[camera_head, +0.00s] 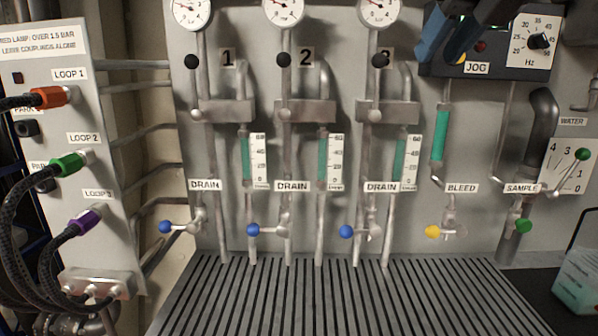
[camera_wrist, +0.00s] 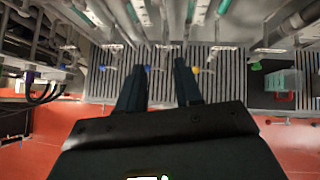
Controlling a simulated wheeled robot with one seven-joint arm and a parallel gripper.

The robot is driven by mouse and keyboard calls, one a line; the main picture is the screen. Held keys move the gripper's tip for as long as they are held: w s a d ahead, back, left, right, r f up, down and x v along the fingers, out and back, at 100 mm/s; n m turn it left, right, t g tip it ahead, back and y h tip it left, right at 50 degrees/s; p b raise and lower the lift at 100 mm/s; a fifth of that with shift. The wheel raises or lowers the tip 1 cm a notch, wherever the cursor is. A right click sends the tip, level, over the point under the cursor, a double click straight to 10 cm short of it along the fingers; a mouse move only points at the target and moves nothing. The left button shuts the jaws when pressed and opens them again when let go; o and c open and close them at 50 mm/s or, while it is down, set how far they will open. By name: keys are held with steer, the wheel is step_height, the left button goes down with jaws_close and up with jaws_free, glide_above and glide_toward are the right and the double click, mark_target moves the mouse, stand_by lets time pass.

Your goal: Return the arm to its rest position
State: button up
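My gripper (camera_wrist: 160,66) shows in the wrist view with its two dark fingers apart and nothing between them. It hangs in front of the pipe panel, with the slatted grate behind the fingertips. In the head view, blue and black parts that look like my gripper (camera_head: 445,30) reach in from the top edge, in front of the JOG box (camera_head: 478,69) and hiding part of it. I cannot tell from these frames whether the fingers touch anything. The rest of my arm is out of view.
Three pipe strings with gauges, black knobs (camera_head: 191,61) and blue DRAIN handles (camera_head: 253,230) stand on the panel. Yellow BLEED (camera_head: 432,232) and green SAMPLE (camera_head: 524,226) handles stand right. Hose couplings (camera_head: 66,165) are left. The slatted grate (camera_head: 330,300) is clear; a clear container (camera_head: 577,282) stands right.

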steer(key=w+a+f+m+t+y, duration=0.1)
steer(key=a+f+m+y, duration=0.4)
steer(key=f, duration=0.4)
steer(key=w+a+f+m+t+y, duration=0.1)
steer(key=a+f+m+t+y, duration=0.15)
steer(key=f+m, duration=0.45)
steer(key=s+f+m+t+h, duration=0.1)
steer(key=s+f+m, duration=0.3)
steer(key=f+m, duration=0.3)
steer(key=s+f+m+t+h, duration=0.15)
steer(key=s+f+m, duration=0.3)
steer(key=f, duration=0.55)
steer(key=s+d+f+m+h, duration=0.2)
steer(key=s+f+m, duration=0.35)
steer(key=s, duration=0.35)
steer(key=s+d+f+m+h, duration=0.25)
steer(key=s+f+m, duration=0.3)
steer(key=s, duration=0.35)
steer(key=s+d+m+h, duration=0.1)
steer(key=s+d, duration=0.1)
steer(key=s, duration=0.8)
steer(key=s+d+r+m, duration=0.1)
steer(key=s+d+m, duration=0.1)
steer(key=s, duration=0.9)
steer(key=shift+s+d+r+h, duration=0.3)
steer(key=shift+d+h, duration=0.05)
steer(key=shift+d, duration=0.5)
